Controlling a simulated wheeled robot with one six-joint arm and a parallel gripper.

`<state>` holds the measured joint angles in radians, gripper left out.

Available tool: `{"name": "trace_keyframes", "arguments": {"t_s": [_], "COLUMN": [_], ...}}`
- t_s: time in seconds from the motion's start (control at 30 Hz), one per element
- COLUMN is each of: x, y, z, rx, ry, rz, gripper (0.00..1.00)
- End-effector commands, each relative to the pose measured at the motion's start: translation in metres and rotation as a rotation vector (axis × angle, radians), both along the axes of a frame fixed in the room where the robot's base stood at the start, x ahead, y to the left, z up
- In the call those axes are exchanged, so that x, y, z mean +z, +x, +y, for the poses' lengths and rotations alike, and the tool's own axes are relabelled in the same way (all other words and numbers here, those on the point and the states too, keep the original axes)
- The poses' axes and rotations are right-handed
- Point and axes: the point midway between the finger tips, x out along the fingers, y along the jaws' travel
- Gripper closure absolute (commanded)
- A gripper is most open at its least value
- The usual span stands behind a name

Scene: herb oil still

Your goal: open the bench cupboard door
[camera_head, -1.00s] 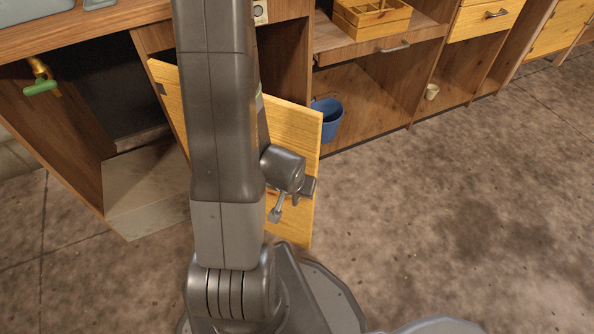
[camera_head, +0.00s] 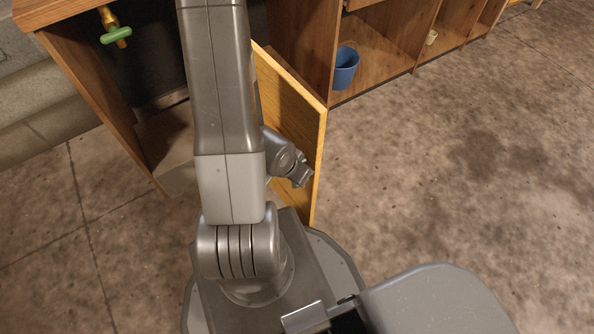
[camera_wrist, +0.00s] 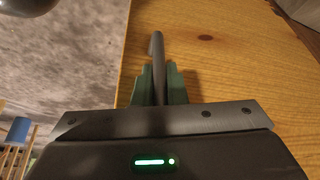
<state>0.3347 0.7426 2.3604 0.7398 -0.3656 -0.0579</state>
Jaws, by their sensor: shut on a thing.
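The bench cupboard door (camera_head: 288,108) is a yellow wooden panel. It stands swung far out from the bench in the head view, with its edge toward me. In the wrist view the door's face (camera_wrist: 235,55) fills the right side. A dark bar handle (camera_wrist: 156,50) stands out from it. My gripper (camera_wrist: 158,88) is shut on this handle, with a green finger pad on each side.
The open cupboard bay (camera_head: 165,135) lies to the left, with a brass tap with a green handle (camera_head: 116,35). A blue bucket (camera_head: 345,70) and a small pale cup (camera_head: 431,37) sit in shelving at the right. The floor (camera_head: 430,170) right of the door is clear.

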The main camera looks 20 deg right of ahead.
Motion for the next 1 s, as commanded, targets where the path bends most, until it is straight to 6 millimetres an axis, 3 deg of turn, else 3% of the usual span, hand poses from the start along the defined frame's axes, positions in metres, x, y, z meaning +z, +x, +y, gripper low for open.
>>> {"name": "trace_keyframes", "arguments": {"t_s": [0.5, 0.53, 0.63, 1.0], "x": [-0.0007, -0.0007, -0.0006, 0.0044], "y": [-0.0027, -0.0028, -0.0023, -0.0010], "z": [0.0023, 0.0024, 0.0022, 0.0026], "rx": [0.004, 0.004, 0.004, 0.006], "ry": [0.005, 0.005, 0.004, 0.001], "rz": [0.009, 0.009, 0.009, 0.004], "gripper": [1.00, 0.86, 0.67, 0.67]}}
